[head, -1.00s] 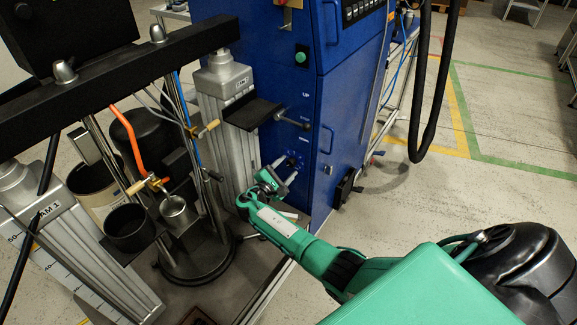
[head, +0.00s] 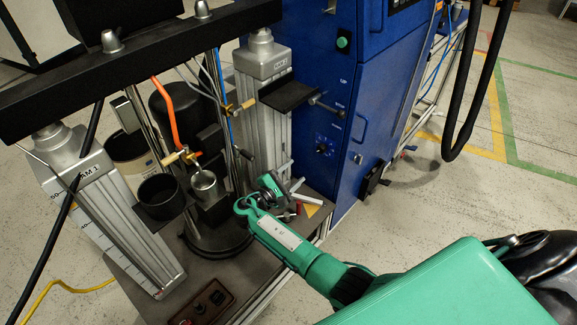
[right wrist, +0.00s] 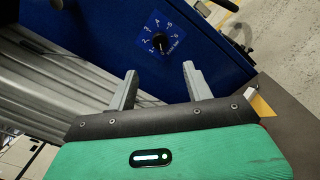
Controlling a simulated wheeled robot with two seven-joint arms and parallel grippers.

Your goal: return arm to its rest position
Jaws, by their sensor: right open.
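My right arm (head: 280,238), green with dark joints, reaches in from the lower right in the head view. Its right gripper (head: 298,172) is open and empty, to the left of and apart from the dial (head: 324,148) on the blue cabinet. In the right wrist view the two grey fingers (right wrist: 159,88) stand wide apart with nothing between them. The numbered rotary dial (right wrist: 162,43) shows beyond them on its blue plate, clear of the fingertips. My left gripper is not in view.
The blue cabinet (head: 350,100) stands behind the gripper. To the left are the silver ram column (head: 265,110), a black round base (head: 218,242) and a metal cup (head: 204,186). A black hose (head: 470,110) hangs at the right. Open floor (head: 440,215) lies right of the cabinet.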

